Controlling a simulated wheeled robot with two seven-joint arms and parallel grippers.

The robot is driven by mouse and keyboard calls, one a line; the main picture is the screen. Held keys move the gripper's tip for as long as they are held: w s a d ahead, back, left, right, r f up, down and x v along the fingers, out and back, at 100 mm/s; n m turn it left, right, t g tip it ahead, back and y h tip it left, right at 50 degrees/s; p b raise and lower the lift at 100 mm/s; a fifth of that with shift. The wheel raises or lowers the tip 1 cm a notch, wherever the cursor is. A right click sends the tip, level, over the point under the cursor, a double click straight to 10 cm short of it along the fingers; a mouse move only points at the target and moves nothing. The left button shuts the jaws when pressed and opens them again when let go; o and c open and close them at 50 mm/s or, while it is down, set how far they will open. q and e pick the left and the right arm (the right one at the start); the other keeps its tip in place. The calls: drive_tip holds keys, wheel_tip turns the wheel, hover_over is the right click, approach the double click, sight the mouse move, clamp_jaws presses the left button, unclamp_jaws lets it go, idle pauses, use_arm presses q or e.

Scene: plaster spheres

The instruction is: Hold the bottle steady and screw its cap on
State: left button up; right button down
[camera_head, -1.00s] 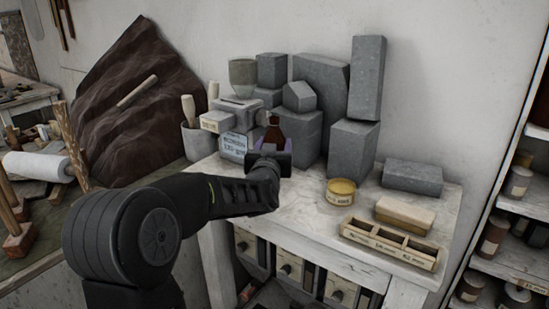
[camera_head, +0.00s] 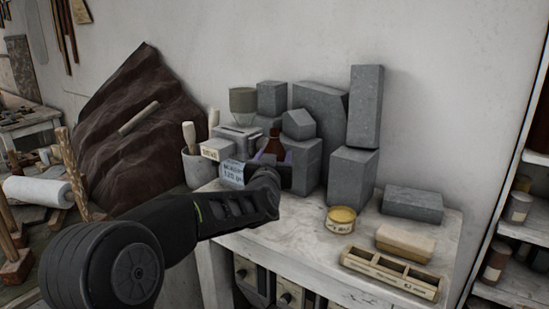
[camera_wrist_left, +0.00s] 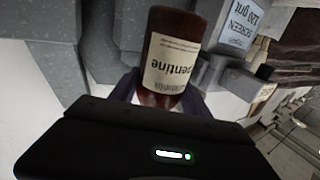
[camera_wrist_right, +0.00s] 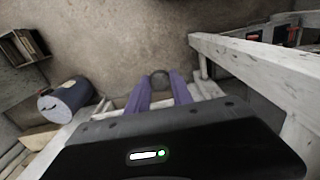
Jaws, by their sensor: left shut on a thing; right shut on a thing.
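A brown bottle (camera_head: 273,144) with a cream label stands among grey blocks at the back of the white table in the head view. In the left wrist view the bottle (camera_wrist_left: 172,58) fills the upper middle, its label partly reading "turpentine". My left gripper (camera_head: 272,160) is shut on it; its purple fingers are mostly hidden behind the gripper body. My right gripper (camera_wrist_right: 160,90) shows only in the right wrist view, its purple fingers shut on a small dark round cap (camera_wrist_right: 159,77). The cap is apart from the bottle.
Grey blocks (camera_head: 352,180) crowd behind and right of the bottle. A yellow tin (camera_head: 341,219) and a wooden tray (camera_head: 392,273) lie front right. Bare tabletop lies between.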

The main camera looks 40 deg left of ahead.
use_arm(q)
drive_tip(key=shift+r, duration=0.1)
clamp_jaws()
idle(0.6)
drive_tip(key=shift+s, duration=0.1)
use_arm(e)
drive_tip(key=shift+s, duration=0.1)
